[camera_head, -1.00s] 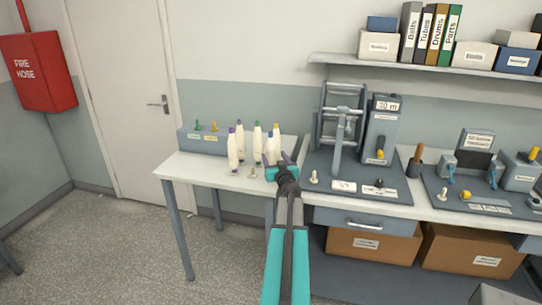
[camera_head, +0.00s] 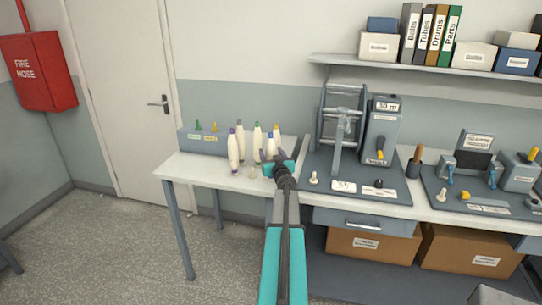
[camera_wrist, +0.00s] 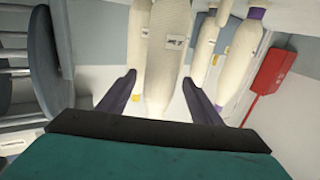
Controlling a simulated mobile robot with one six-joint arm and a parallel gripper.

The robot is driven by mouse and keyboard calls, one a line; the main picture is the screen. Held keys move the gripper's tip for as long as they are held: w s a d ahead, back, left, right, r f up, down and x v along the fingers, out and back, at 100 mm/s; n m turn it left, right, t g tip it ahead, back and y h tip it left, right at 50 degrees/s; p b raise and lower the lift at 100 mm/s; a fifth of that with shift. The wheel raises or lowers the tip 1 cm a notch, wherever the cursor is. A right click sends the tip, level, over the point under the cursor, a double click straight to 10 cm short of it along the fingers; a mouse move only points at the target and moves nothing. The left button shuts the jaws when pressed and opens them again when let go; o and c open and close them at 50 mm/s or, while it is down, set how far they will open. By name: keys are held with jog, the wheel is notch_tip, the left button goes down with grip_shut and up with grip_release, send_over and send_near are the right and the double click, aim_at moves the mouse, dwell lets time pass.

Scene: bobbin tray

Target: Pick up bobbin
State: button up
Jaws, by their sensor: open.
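Several tall cream bobbins with coloured tips stand upright in a group on the left part of the bench. A purple-tipped bobbin (camera_head: 233,152) is at the front left, and a green-tipped bobbin (camera_head: 257,140) is behind it. My gripper (camera_head: 271,156) is open at the right side of the group and partly hides the bobbins there. In the wrist view, my gripper (camera_wrist: 159,77) has its two dark fingers apart. A large labelled bobbin (camera_wrist: 170,45) shows between and beyond the fingertips. I cannot tell whether it touches either finger. More bobbins (camera_wrist: 240,62) stand to the right.
A grey winding machine (camera_head: 342,130) stands close to the right of my gripper. A grey box with small coloured pegs (camera_head: 203,142) is behind the bobbins at left. A small pale peg (camera_head: 252,172) stands in front. The bench's front left corner (camera_head: 190,168) is clear.

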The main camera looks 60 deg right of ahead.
aim_at(271, 133)
jog(key=shift+w+d, duration=0.4)
dwell(0.3)
jog(key=c, duration=1.2)
notch_tip(271, 133, up, 10)
jog(key=p, duration=0.2)
jog(key=shift+p, duration=0.35)
